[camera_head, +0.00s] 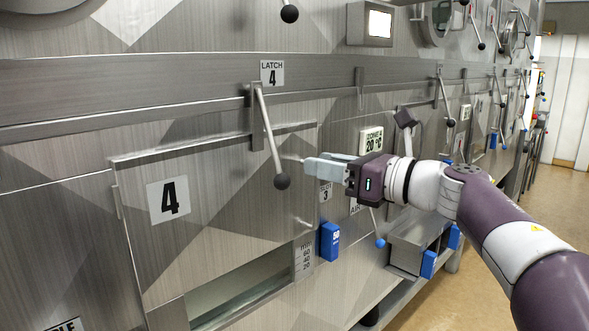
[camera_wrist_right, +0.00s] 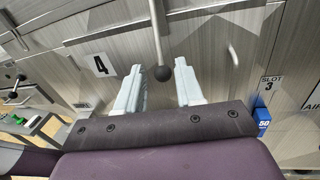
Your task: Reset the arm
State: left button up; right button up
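My right gripper (camera_head: 312,167) reaches in from the right towards the panel in the head view. Its fingertips are just right of the latch 4 lever (camera_head: 267,132), a metal rod with a dark ball end (camera_head: 282,182). In the right wrist view the fingers of my right gripper (camera_wrist_right: 158,75) are apart. The ball (camera_wrist_right: 162,73) shows between them with gaps on both sides, so nothing is gripped. The lever hangs down, slightly tilted, in front of hatch panel 4 (camera_head: 230,205). A gap shows below this panel. My left gripper is not in view.
A small handle (camera_wrist_right: 234,55) is on the panel right of the fingers. A blue block (camera_head: 330,241) marked 50 is below my right gripper. A metal box (camera_head: 412,240) juts out farther right. More levers line the wall; open floor (camera_head: 480,275) lies to the right.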

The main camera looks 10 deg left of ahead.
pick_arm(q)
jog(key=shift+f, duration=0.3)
pick_arm(e)
jog(key=shift+v, duration=1.15)
